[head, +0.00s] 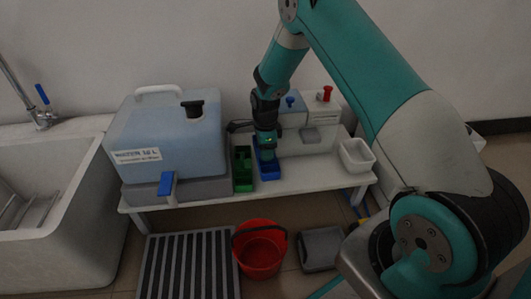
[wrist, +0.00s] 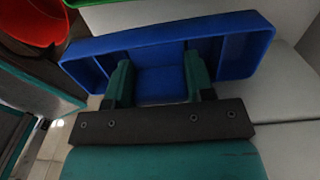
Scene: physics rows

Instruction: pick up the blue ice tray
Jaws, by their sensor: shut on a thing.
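The blue ice tray (head: 269,172) stands on the white low table in the head view, just right of a green tray (head: 242,168). In the wrist view the blue tray (wrist: 236,55) lies across the upper middle, its open side showing. My gripper (wrist: 160,82) has its two teal fingers down at the tray and is shut on it. In the head view my gripper (head: 266,150) comes down from above onto the blue tray and hides its back part. I cannot tell whether the tray is off the table top.
A large water container (head: 168,135) stands left of the trays. A grey-white machine (head: 308,125) is behind right, with a small white bin (head: 356,156) beyond. A red bucket (head: 260,249) is on the floor below. A sink (head: 50,190) is at far left.

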